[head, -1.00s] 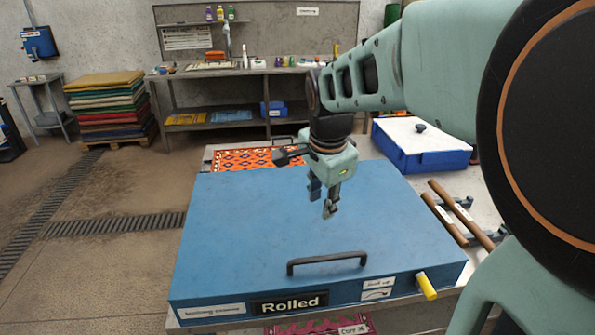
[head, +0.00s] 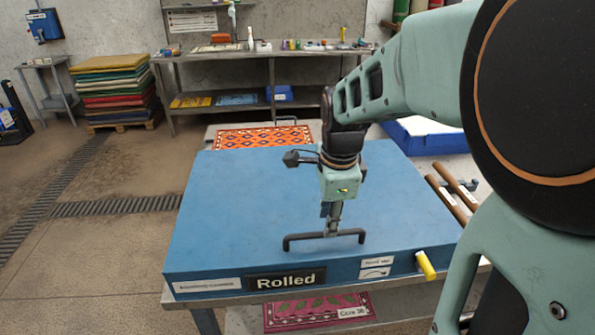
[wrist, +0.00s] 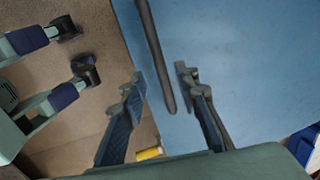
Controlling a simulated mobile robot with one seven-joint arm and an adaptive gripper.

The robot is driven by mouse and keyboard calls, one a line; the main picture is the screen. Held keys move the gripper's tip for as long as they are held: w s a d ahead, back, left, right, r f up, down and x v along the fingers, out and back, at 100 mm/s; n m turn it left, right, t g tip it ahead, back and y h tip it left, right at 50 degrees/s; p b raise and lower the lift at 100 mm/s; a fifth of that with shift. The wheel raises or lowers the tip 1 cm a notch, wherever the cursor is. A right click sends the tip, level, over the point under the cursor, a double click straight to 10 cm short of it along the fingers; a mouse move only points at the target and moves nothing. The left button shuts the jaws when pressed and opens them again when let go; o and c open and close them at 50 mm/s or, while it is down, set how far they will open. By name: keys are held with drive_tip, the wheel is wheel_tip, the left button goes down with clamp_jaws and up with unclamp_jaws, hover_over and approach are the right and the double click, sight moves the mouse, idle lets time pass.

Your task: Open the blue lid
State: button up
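The blue lid (head: 250,200) lies flat and closed on the table. A black bar handle (head: 300,238) stands near its front edge, above a "Rolled" label. My gripper (head: 332,228) points down over the right half of the handle. In the wrist view my gripper (wrist: 160,85) is open, and the handle (wrist: 155,50) shows between its two fingers, apart from both. I cannot tell whether the fingertips are down at the bar's height. A yellow knob (head: 426,265) sticks out at the lid's front right and also shows in the wrist view (wrist: 149,153).
Two brown rollers (head: 452,200) lie right of the lid. An orange patterned rug (head: 262,137) is behind it, and a blue-and-white box (head: 425,137) at the back right. A red rug (head: 310,312) shows below the front edge. The floor at left is mostly clear.

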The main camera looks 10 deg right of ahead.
drive_tip(key=shift+w+f+b, duration=0.2)
drive_tip(key=shift+f+b, duration=0.3)
drive_tip(key=shift+f, duration=0.5)
drive_tip(key=shift+w+f+b, duration=0.2)
drive_tip(key=shift+f+b, duration=0.3)
drive_tip(key=shift+f, duration=0.45)
clamp_jaws()
drive_tip(key=shift+r, duration=0.1)
